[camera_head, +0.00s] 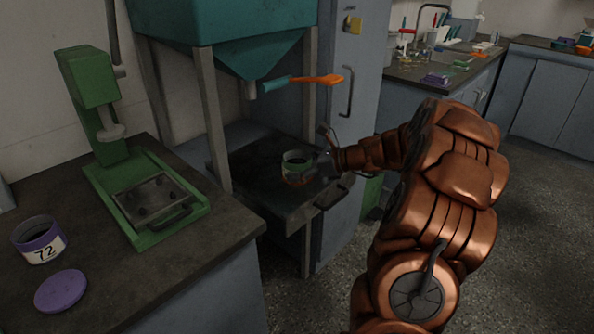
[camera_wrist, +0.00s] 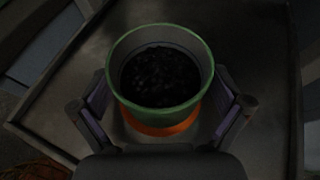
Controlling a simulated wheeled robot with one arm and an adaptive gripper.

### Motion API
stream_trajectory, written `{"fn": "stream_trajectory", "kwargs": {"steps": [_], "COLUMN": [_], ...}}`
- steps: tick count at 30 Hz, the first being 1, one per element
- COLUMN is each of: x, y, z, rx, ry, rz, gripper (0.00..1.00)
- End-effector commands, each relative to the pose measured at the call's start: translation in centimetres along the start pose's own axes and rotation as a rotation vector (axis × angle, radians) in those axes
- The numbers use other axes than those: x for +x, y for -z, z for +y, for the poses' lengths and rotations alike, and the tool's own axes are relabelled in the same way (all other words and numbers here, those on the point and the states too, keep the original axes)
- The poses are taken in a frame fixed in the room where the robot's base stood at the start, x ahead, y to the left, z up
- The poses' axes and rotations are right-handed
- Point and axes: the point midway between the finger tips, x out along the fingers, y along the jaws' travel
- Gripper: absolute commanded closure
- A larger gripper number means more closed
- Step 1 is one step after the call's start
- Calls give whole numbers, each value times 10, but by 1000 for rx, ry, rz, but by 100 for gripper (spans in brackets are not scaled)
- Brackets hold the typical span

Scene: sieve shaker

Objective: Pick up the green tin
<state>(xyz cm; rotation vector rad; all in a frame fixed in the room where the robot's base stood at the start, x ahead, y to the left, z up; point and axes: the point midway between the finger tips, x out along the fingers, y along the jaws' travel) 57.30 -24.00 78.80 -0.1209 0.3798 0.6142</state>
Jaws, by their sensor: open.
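The green tin (camera_wrist: 160,100) stands upright, open-topped, with dark granular material inside and an orange band near its base. In the head view the green tin (camera_head: 298,163) is on the dark tray under the teal hopper. My gripper (camera_wrist: 165,112) is open, with one finger on each side of the tin; the fingers look apart from its wall, though contact is hard to judge. In the head view my gripper (camera_head: 322,160) reaches the tin from the right.
The dark tray (camera_head: 250,180) has a front handle (camera_head: 332,196). The teal hopper (camera_head: 235,40) and its orange-handled lever (camera_head: 315,80) hang above. A green machine (camera_head: 145,195), a purple-banded tin marked 72 (camera_head: 40,240) and a purple lid (camera_head: 61,291) are on the left bench.

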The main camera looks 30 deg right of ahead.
Motion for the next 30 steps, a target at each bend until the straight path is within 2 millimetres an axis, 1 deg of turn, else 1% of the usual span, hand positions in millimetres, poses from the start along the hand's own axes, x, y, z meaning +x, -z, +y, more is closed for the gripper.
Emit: {"fn": "stream_trajectory", "kwargs": {"steps": [8,27,28,30], "x": [2,2,2,2], "y": [0,0,0,0], "z": [0,0,0,0], "rx": [0,0,0,0], "ry": [2,2,2,2], "rz": [0,0,0,1], "gripper": [0,67,69,69]}}
